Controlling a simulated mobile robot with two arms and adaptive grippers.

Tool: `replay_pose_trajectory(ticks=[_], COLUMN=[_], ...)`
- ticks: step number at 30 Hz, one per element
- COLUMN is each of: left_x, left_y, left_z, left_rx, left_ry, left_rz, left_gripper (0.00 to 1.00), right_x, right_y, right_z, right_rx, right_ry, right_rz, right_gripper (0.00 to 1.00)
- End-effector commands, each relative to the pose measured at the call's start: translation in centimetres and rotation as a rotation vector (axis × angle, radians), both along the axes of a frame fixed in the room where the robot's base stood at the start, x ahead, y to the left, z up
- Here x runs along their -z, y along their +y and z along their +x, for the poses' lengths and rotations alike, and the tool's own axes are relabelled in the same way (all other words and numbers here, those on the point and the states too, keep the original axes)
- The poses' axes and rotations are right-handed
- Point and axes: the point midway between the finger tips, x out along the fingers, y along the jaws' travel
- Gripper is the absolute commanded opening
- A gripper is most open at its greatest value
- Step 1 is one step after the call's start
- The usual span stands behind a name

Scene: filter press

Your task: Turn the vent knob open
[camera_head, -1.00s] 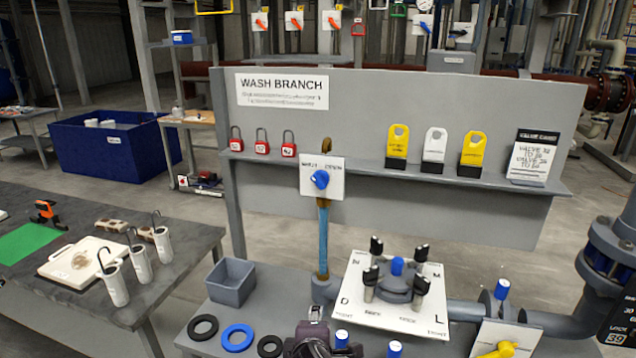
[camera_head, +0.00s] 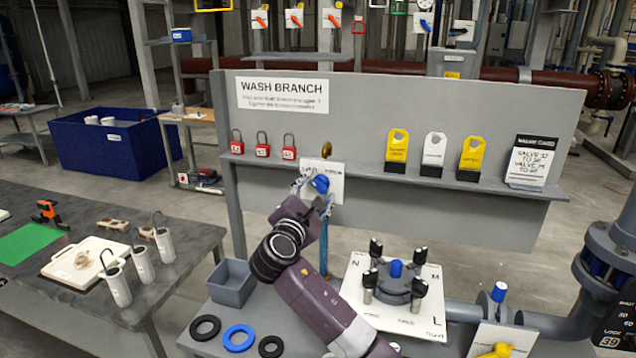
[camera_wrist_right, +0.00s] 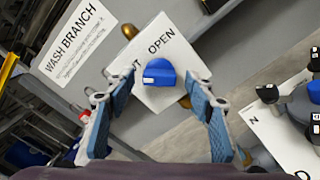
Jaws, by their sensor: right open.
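The vent knob (camera_head: 320,184) is blue and sits on a white square plate on the grey wash branch panel. In the right wrist view the knob (camera_wrist_right: 159,73) has a small white mark at its left end, and the plate (camera_wrist_right: 183,49) shows the word OPEN plus a second, mostly hidden label. My right gripper (camera_head: 314,191) reaches up to the plate in the head view. In the wrist view my right gripper (camera_wrist_right: 160,100) is open, with one blue-padded finger on each side of the knob and gaps between them. My left gripper is not in view.
A shelf (camera_head: 370,172) with red padlocks and yellow and white tags runs beside the plate. Below, a white plate (camera_head: 425,318) carries a flange with several dark clamps. A grey bin (camera_head: 231,282) and rings lie on the bench. A dark table stands at left.

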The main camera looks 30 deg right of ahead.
Motion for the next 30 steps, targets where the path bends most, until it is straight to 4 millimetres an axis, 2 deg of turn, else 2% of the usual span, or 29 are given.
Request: replay_pose_trajectory(ticks=[4,13,24,30], left_x=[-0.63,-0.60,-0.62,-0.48], left_y=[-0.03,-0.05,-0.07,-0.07], left_z=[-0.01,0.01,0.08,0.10], left_rx=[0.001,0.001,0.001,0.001], left_ry=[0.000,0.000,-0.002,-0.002], left_rz=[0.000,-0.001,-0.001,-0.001], left_gripper=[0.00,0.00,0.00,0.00], right_x=[-0.08,0.05,0.09,0.17], right_y=[-0.93,-1.12,-1.11,-1.10], right_z=[0.79,0.98,0.95,0.94], right_rx=[0.001,-0.001,-0.001,-0.001], right_ry=[0.000,-0.002,-0.001,-0.007], right_rz=[0.001,0.002,0.002,0.009], right_gripper=[0.49,0.49,0.10,0.07])
